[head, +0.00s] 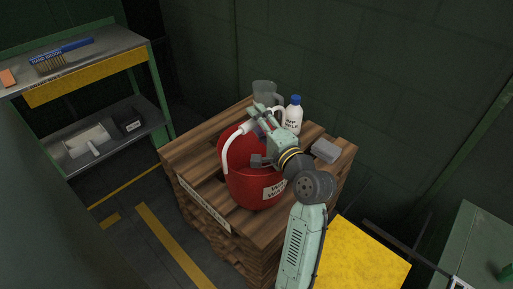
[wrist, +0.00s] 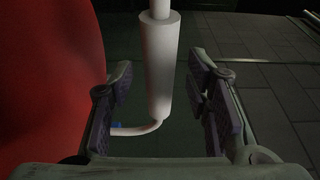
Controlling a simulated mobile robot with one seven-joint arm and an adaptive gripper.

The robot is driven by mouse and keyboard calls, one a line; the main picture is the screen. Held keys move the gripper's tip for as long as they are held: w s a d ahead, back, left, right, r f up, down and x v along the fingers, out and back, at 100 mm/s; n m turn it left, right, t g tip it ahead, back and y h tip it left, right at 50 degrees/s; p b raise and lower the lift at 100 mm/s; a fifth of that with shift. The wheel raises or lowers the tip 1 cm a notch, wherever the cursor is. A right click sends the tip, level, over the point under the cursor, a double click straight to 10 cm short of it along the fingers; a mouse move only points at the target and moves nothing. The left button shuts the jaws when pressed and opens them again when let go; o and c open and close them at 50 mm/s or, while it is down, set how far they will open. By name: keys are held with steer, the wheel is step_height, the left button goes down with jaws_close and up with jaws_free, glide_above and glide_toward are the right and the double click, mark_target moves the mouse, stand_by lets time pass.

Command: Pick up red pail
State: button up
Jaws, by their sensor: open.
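The red pail (head: 255,190) stands on the wooden pallet stack in the head view, with a label on its front. Its white handle (head: 236,134) arches up over the pail. My gripper (head: 259,137) is at the pail's top, by the handle. In the wrist view the gripper (wrist: 165,105) is open, with one finger on each side of the handle's thick white grip (wrist: 159,60). I see space between the grip and both fingers. The pail's red wall (wrist: 45,75) fills the left side of the wrist view. My arm hides part of the pail in the head view.
On the pallet stack (head: 190,160) behind the pail stand a grey pitcher (head: 265,92) and a white bottle (head: 293,116) with a blue cap. A small grey block (head: 326,151) lies to the right. A shelf unit (head: 95,75) stands at left, a yellow panel (head: 360,258) at lower right.

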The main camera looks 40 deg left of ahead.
steer(key=shift+w+a, duration=0.2)
steer(key=shift+a, duration=0.25)
jaws_close()
stand_by(0.6)
